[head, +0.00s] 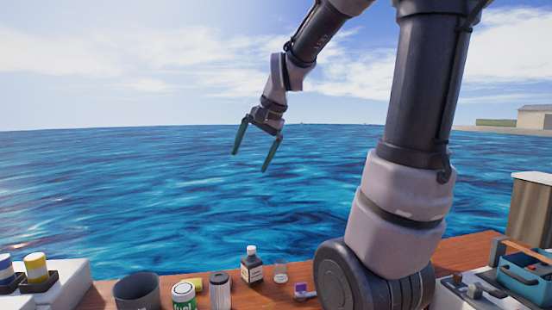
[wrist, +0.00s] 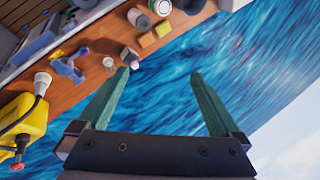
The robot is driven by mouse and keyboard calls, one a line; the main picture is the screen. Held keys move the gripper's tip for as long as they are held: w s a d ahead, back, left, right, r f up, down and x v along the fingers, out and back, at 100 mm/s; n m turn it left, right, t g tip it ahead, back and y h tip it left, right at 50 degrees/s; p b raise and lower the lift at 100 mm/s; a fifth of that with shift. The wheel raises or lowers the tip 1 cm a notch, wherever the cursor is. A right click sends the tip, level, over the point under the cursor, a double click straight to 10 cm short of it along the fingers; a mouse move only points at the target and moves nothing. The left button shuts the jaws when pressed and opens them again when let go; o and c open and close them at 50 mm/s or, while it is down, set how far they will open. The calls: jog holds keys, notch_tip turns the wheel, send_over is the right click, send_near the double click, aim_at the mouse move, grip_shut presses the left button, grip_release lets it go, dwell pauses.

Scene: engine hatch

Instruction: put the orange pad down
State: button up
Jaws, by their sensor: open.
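My gripper (head: 249,162) is raised over the water in the head view, its two green fingers spread wide. In the wrist view my gripper (wrist: 165,72) is open with nothing between the fingers. A small orange-tan block (wrist: 147,40), which may be the orange pad, lies on the wooden deck near its edge, beyond and apart from the fingertips. A yellower block (wrist: 163,28) lies beside it. I cannot tell for sure which is the pad. In the head view, a yellow piece (head: 193,284) shows partly hidden behind the green-and-white fuel can (head: 184,295).
The wooden deck (head: 110,291) holds a dark bucket (head: 137,291), a ribbed grey container (head: 220,291), a dark bottle (head: 251,265) and a clear cup (head: 280,271). A blue toolbox (head: 524,278) is at right. Open water surrounds my gripper.

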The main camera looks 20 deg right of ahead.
jog(key=s+d+r+n+t+h, duration=0.1)
jog(key=s+n, duration=0.3)
jog(key=s, duration=0.9)
jog(key=shift+s+t, duration=0.4)
jog(key=shift+t, duration=0.1)
jog(key=shift+d, duration=0.1)
